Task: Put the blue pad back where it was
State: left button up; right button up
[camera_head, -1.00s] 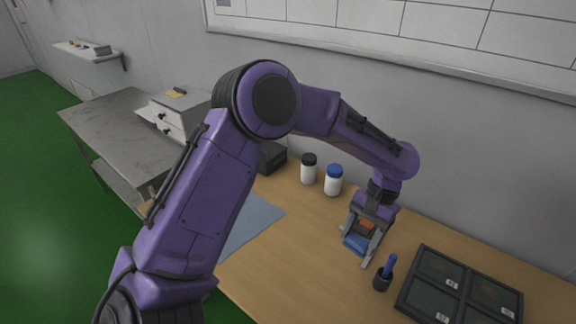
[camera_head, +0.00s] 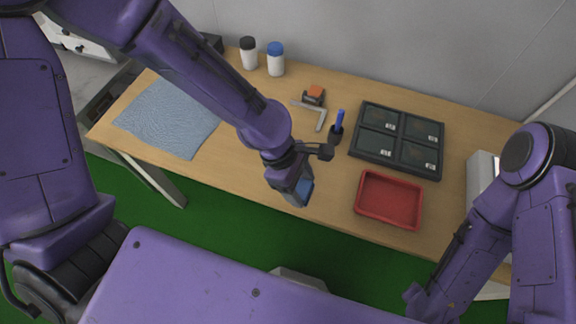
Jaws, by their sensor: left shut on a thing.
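The blue pad (camera_head: 303,190) is in my left gripper (camera_head: 295,188), which is shut on it. They show in the head view in front of the table's middle, left of the red tray, above the table's front edge. My left wrist and fingers hide part of the pad. A dark tray (camera_head: 397,141) with several labelled compartments lies on the table to the right. A small orange-topped block (camera_head: 314,94) stands behind the gripper. My right arm is at the right; its fingers do not show.
The wooden table (camera_head: 250,200) also holds a red tray (camera_head: 390,222), a dark cup with a blue pen (camera_head: 338,122), an L-shaped metal piece (camera_head: 321,116), a blue-lidded bottle (camera_head: 276,62), a black-lidded bottle (camera_head: 248,55) and a light-blue cloth (camera_head: 160,118).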

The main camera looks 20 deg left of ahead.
pick_arm(q)
jog(key=shift+w+f+n, duration=0.2)
jog(key=shift+n, duration=0.1)
jog(key=w+a+f, duration=0.2)
jog(key=w+f, duration=0.1)
jog(key=w+a+f+p, duration=0.1)
jog(key=w+a+f, duration=0.1)
jog(key=w+f, duration=0.1)
jog(key=w+a+f, duration=0.3)
jog(key=w, duration=0.2)
jog(key=shift+w+f+p, duration=0.25)
jog(key=shift+f+p, duration=0.15)
notch_tip(320, 180, down, 2)
jog(key=shift+f+p, duration=0.2)
jog(key=shift+p, duration=0.35)
jog(key=shift+a+f, duration=0.1)
jog(key=shift+f, duration=0.2)
jog(key=shift+f, duration=0.1)
jog(key=o, duration=1)
